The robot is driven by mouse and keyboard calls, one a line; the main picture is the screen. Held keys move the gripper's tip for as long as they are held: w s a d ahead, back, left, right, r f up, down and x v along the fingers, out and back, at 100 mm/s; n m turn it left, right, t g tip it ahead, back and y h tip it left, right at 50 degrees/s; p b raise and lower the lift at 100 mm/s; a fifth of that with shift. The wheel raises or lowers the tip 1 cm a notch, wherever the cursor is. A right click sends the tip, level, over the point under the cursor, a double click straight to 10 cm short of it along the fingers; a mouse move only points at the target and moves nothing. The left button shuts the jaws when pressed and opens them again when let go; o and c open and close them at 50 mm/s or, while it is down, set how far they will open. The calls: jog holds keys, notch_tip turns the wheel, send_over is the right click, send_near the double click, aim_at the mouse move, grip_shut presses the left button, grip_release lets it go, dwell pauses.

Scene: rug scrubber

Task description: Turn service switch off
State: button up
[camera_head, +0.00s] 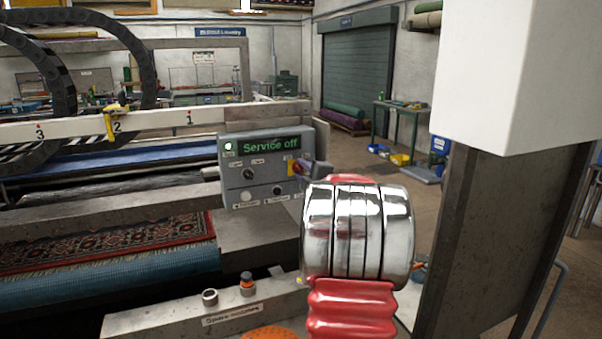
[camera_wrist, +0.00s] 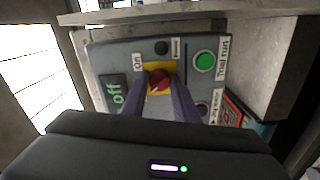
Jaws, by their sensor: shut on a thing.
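The service switch is a red knob (camera_wrist: 158,79) on a yellow plate (camera_wrist: 149,67), set in a grey control panel (camera_wrist: 105,58). In the head view the yellow plate (camera_head: 291,168) shows on the panel's right side, with the knob partly hidden by my fingers. The panel's display (camera_head: 270,144) reads "Service off" in green. In the wrist view only "off" shows on the display (camera_wrist: 116,95). My gripper (camera_wrist: 166,84) has its purple fingers on both sides of the red knob and is shut on it. The fingers also show at the panel in the head view (camera_head: 312,168).
A green trial run button (camera_wrist: 204,61) and a black knob (camera_wrist: 162,47) sit near the switch. A numbered white rail (camera_head: 75,127) runs behind the panel. A patterned rug (camera_head: 110,240) lies at the left. Small posts (camera_head: 247,284) stand on the front ledge.

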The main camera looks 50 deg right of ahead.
jog(key=shift+w+a+n, duration=0.2)
jog(key=shift+n, duration=0.2)
jog(key=o, duration=0.8)
jog(key=shift+o, duration=1.2)
jog(key=shift+s+d, duration=0.1)
jog(key=v, duration=1.3)
jog(key=shift+s, duration=0.35)
jog(key=shift+w+a+f, duration=0.1)
jog(key=shift+a, duration=0.1)
